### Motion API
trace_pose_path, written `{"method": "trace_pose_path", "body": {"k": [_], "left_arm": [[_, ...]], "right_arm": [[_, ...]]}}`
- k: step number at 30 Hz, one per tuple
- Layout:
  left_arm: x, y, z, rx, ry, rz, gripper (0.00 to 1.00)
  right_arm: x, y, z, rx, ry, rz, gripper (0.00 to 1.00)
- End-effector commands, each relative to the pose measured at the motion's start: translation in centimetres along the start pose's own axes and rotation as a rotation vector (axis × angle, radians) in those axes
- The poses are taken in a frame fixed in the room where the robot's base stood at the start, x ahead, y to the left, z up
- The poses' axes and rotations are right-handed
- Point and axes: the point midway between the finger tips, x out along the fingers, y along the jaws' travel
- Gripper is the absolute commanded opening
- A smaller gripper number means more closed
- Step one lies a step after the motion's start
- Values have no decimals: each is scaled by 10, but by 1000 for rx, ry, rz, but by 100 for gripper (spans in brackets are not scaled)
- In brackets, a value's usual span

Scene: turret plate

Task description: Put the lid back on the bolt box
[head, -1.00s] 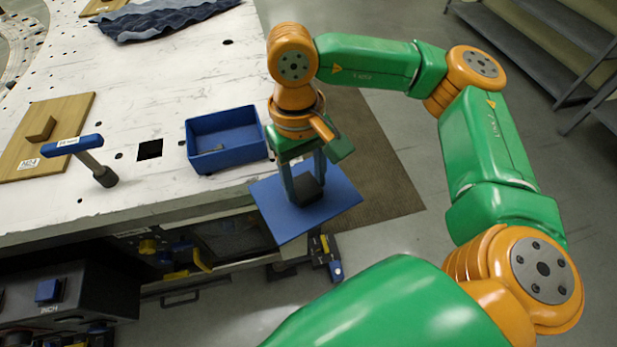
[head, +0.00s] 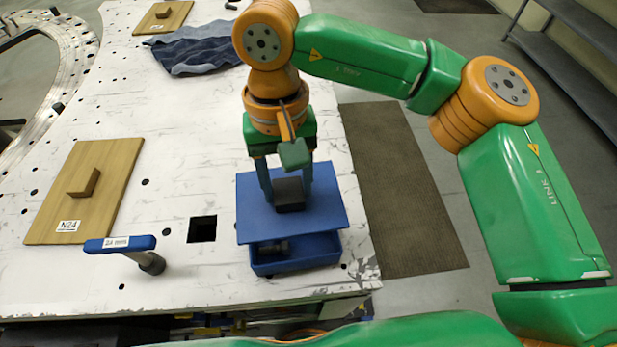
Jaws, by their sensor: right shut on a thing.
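The blue lid (head: 325,215) is a flat square plate with a black block handle (head: 289,195) on top. My right gripper (head: 288,186) is shut on that handle from above. The lid hangs over the blue bolt box (head: 300,263) and hides most of its opening. The box's near wall shows below the lid's near edge, and a gap there shows a grey bolt (head: 274,246) inside. The lid looks raised above the rim; its far side hides the far walls. My left gripper is not in view.
A blue-handled tool (head: 120,243) stands left of the box, near a square hole (head: 202,229) in the white table. A wooden board (head: 105,185) labelled N24 lies further left. A dark blue cloth (head: 197,50) and another wooden board (head: 163,17) lie at the back.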

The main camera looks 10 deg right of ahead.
Motion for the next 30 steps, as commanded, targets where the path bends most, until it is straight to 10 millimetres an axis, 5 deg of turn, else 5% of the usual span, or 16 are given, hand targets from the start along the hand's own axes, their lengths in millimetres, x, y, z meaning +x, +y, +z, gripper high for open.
{"method": "trace_pose_path", "body": {"k": [18,30], "left_arm": [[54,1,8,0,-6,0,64],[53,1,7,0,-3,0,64]], "right_arm": [[63,0,-7,0,-2,0,0],[63,0,-8,0,-1,0,0]]}}
